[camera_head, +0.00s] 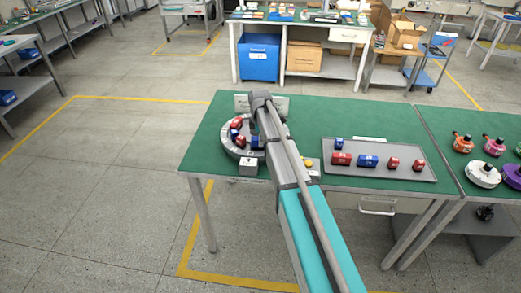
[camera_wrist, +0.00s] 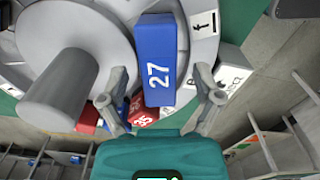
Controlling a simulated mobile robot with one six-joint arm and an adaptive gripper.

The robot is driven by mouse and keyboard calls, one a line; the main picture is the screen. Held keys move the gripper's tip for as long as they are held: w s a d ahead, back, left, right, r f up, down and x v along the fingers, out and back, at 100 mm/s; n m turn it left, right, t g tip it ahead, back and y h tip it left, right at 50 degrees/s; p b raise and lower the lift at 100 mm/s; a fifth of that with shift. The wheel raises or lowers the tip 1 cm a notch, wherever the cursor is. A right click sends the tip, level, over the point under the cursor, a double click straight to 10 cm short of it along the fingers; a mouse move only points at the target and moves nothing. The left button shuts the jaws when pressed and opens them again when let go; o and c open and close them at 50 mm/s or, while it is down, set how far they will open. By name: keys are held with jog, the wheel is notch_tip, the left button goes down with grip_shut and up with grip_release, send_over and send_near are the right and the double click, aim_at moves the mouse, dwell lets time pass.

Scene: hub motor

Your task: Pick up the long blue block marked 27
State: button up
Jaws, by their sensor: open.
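The long blue block marked 27 (camera_wrist: 158,52) stands out from the grey round fixture (camera_wrist: 205,48) in the wrist view. My gripper (camera_wrist: 159,80) is open, with one finger on each side of the block's lower part. I cannot tell whether either finger touches it. In the head view the round fixture (camera_head: 229,147) holds red and blue blocks on the green table. My arm hides part of it there, and my gripper cannot be made out.
A grey post (camera_wrist: 58,90) rises from the fixture's middle, left of my gripper. A grey tray (camera_head: 385,175) with red and blue blocks lies to the right. Several coloured round parts (camera_head: 483,175) stand on the adjoining table.

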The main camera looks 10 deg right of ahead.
jog(key=shift+f+b, duration=0.3)
jog(key=shift+f, duration=0.25)
grip_shut()
dwell(0.5)
